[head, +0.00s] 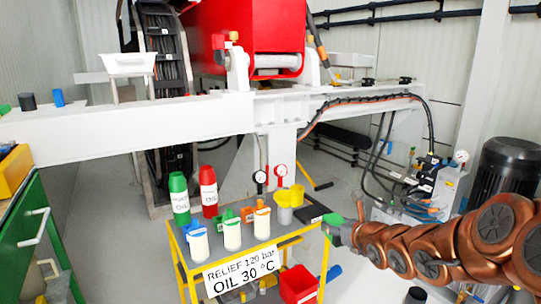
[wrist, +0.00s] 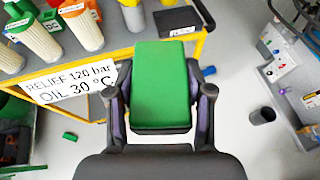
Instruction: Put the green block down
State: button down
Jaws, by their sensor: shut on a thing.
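The green block (wrist: 160,75) fills the middle of the wrist view, between the two fingers of my gripper (wrist: 159,100), which is shut on it. In the head view the green block (head: 333,219) shows small at the tip of my gripper (head: 340,228), at the right end of the yellow cart (head: 290,243). In the wrist view the block overlaps the edge of the cart (wrist: 118,56), and the floor shows below it. I cannot tell whether it touches the cart. Its underside is hidden.
The cart top carries green and red oil bottles (head: 208,190), several white filters (head: 262,222), gauges, yellow cups (head: 285,210) and a black item (head: 312,213). A red bin (head: 299,283) sits below. A hydraulic unit (head: 425,195) stands at right. A small green piece (wrist: 70,135) lies on the floor.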

notch_tip(320, 180, up, 33)
jog(key=p, duration=3.2)
jog(key=shift+r, duration=0.2)
